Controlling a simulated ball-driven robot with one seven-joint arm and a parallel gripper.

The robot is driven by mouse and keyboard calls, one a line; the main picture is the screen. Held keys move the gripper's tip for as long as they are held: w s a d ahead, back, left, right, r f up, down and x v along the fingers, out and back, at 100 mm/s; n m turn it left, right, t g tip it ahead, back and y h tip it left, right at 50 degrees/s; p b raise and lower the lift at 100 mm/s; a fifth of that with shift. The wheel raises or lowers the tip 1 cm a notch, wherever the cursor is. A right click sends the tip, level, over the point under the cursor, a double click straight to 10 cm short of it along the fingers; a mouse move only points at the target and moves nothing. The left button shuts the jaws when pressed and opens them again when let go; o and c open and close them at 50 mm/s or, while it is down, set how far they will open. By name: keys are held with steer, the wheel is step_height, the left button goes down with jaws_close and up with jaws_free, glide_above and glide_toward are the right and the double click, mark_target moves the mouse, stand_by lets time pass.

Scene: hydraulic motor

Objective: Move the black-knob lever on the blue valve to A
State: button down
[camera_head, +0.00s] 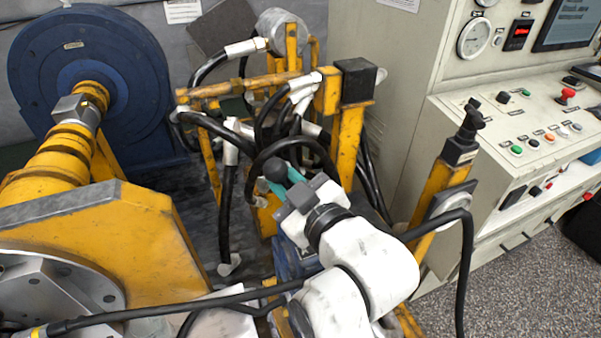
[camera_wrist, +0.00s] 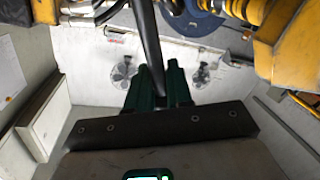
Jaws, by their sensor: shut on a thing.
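The lever's black knob (camera_head: 275,170) shows in the head view, right at the tips of my gripper (camera_head: 286,182). My gripper's green fingers are shut on the lever, close to the knob. In the wrist view the lever shows as a dark rod (camera_wrist: 148,40) running down between the two green fingers of my gripper (camera_wrist: 160,82). The blue valve (camera_head: 287,262) is partly visible below my gripper, behind my white arm. Most of its body is hidden by the arm, and I cannot read any position marks such as A.
Black hoses (camera_head: 290,145) and a yellow frame (camera_head: 347,140) crowd close behind my gripper. A yellow post with a black joystick (camera_head: 462,135) stands to the right. The control console (camera_head: 520,130) is further right. A large yellow machine (camera_head: 100,235) is at left.

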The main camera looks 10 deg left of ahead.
steer(key=shift+s+a+r, duration=0.1)
steer(key=shift+a+r, duration=0.05)
steer(key=shift+r, duration=0.1)
steer(key=c, duration=1.2)
jaws_free()
steer(key=shift+s+d+f, duration=0.1)
steer(key=shift+s+d, duration=0.25)
steer(key=shift+s, duration=0.05)
steer(key=f+b+v, duration=0.1)
steer(key=v, duration=0.8)
steer(key=shift+s+d+r, duration=0.3)
steer(key=shift+d+r, duration=0.05)
steer(key=shift+r, duration=0.15)
